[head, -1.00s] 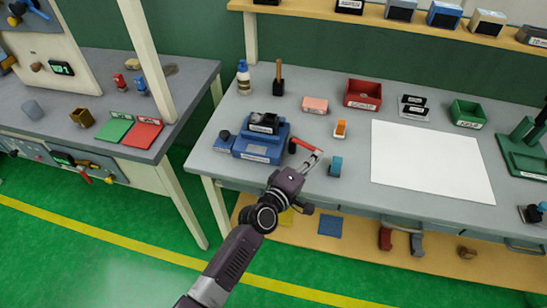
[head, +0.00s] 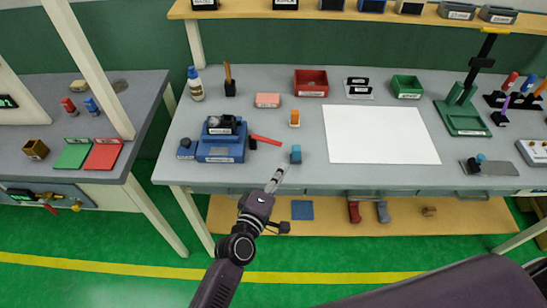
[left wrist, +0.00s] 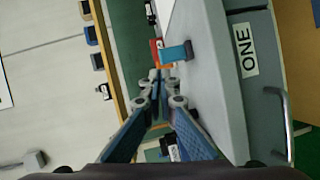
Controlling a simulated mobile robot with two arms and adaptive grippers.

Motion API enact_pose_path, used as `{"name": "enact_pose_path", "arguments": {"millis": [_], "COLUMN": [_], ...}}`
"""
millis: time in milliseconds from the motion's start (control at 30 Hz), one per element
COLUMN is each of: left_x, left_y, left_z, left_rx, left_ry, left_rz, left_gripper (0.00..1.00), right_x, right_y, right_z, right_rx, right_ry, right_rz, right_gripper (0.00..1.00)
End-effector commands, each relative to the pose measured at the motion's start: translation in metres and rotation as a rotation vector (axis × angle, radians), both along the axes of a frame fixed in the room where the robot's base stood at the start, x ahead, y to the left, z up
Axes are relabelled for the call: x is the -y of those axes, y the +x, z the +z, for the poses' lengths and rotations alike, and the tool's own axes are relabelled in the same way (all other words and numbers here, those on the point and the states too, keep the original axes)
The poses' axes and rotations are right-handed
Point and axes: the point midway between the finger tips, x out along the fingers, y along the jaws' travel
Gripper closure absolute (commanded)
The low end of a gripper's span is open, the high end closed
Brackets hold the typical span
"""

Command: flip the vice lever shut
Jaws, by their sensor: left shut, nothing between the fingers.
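The blue vice (head: 219,151) stands on the bench near its front left, with a dark block on top. Its red lever (head: 266,140) sticks out to the right from a dark pivot, low and slanting slightly down toward its free end. My left gripper (head: 275,180) is shut and empty. It is at the bench's front edge, below and right of the lever in the picture, apart from it. In the left wrist view its closed fingers (left wrist: 157,85) point toward a blue block (left wrist: 175,52); I cannot make out the lever there. My right gripper is not in view.
The blue block (head: 296,154) and an orange one (head: 294,118) stand right of the lever. A white sheet (head: 381,134) lies farther right. A glue bottle (head: 195,84), red bin (head: 311,83) and green bin (head: 406,87) stand at the back. A lower shelf (head: 340,224) runs under the bench.

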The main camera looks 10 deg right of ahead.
Motion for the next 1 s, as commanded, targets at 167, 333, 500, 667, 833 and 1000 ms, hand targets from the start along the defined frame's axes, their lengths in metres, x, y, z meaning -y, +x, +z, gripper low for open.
{"name": "enact_pose_path", "arguments": {"millis": [167,333,500,667,833,1000], "left_x": [0.005,0.006,0.006,0.006,0.006,0.000], "left_y": [-0.026,-0.035,-0.036,-0.035,-0.035,-0.038], "left_z": [0.005,0.005,0.005,0.004,0.004,-0.018], "left_rx": [-0.002,-0.001,-0.001,-0.001,-0.001,-0.011], "left_ry": [0.001,0.001,0.001,0.001,0.001,0.045], "left_rz": [-0.001,0.001,0.001,0.001,0.000,0.000], "left_gripper": [1.00,1.00,1.00,1.00,1.00,1.00], "right_x": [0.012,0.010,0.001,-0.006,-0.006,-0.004], "right_y": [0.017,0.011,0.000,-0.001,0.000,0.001], "right_z": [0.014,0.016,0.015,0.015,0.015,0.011], "right_rx": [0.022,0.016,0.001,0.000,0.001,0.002], "right_ry": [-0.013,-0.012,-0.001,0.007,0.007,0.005], "right_rz": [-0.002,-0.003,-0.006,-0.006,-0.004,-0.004], "right_gripper": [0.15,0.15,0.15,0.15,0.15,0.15]}}
